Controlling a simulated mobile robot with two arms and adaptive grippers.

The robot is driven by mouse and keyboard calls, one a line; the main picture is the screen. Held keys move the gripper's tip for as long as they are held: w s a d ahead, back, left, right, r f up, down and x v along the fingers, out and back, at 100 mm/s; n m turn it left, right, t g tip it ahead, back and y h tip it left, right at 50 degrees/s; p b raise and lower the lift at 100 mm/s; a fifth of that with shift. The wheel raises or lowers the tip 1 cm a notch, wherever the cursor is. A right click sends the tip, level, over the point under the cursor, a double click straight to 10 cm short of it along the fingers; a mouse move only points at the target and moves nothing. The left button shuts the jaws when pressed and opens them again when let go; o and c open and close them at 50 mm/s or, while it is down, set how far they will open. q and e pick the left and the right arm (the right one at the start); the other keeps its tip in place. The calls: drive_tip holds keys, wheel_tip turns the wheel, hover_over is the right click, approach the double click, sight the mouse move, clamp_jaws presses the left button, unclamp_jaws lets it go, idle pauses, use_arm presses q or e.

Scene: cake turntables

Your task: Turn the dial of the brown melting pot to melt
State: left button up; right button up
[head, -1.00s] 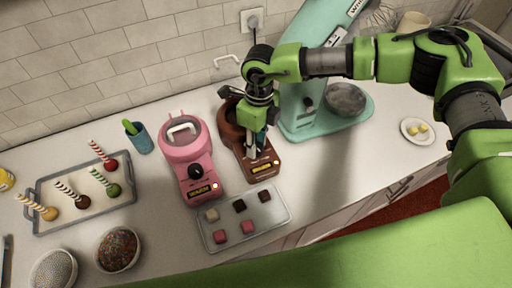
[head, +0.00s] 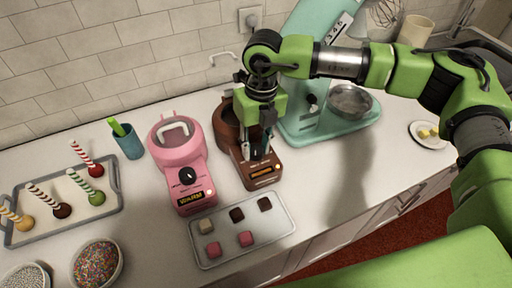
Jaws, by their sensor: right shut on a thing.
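The brown melting pot (head: 229,125) stands on the counter, just right of the pink melting pot (head: 181,160). My right gripper (head: 257,151) reaches down over the front of the brown pot. Its fingers are shut at the place of the dial, and the fingers hide the dial, so its setting cannot be read. The left gripper is not in the head view.
A tray of small squares (head: 240,253) lies just in front of both pots. A mint stand mixer (head: 335,125) is close on the right. A tray of cake pops (head: 110,212) and bowls of sprinkles (head: 97,262) are at left.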

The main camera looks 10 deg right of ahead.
sight(258, 148)
drive_tip(key=shift+w+r, duration=0.1)
drive_tip(key=o, duration=0.8)
drive_tip(key=r, duration=1.2)
drive_tip(key=shift+d, duration=0.35)
